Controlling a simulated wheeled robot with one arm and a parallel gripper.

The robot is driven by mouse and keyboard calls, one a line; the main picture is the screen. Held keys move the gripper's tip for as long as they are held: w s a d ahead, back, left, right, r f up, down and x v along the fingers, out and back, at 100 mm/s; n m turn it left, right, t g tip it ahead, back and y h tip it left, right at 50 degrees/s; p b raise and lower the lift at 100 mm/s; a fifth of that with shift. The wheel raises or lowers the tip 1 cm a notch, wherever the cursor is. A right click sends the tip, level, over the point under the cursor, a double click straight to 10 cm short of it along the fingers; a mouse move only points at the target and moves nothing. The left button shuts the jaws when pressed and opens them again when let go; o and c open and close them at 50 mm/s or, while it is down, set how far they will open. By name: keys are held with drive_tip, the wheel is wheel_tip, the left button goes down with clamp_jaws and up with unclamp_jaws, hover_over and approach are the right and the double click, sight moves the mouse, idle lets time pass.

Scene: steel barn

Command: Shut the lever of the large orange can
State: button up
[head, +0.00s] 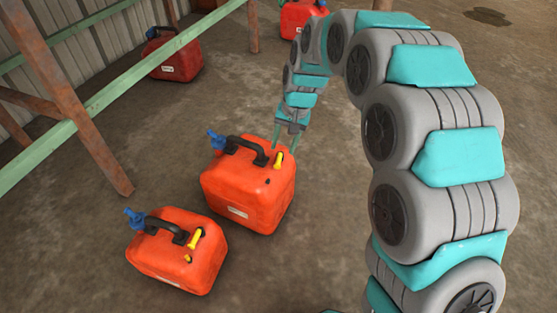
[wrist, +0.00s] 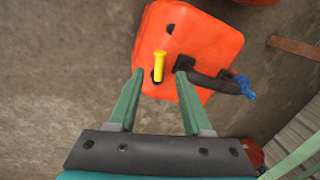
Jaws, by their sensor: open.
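The large orange can (head: 248,193) stands upright on the floor in the middle of the head view. It has a black handle, a blue spout (head: 216,139) and a yellow lever (head: 279,159) on top. The lever sticks up from the can's top. My gripper (head: 285,148) is open and empty above the can, close to the lever. In the wrist view the yellow lever (wrist: 159,66) shows beyond and between the two green fingers (wrist: 157,75), nearer the left one. I cannot tell whether a finger touches the can.
A smaller orange can (head: 178,252) with its own yellow lever (head: 195,238) stands at the front left. Red cans (head: 174,58) stand at the back. A green rail (head: 120,85) and rusty posts (head: 75,110) run along the left.

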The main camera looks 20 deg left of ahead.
sight(278, 163)
drive_tip(key=f, duration=0.3)
drive_tip(key=a+f, duration=0.1)
drive_tip(key=f, duration=0.2)
drive_tip(key=shift+a+f+b, duration=0.15)
drive_tip(key=shift+f+b, duration=0.15)
drive_tip(key=shift+b, duration=0.1)
clamp_jaws()
drive_tip(key=shift+r, duration=0.1)
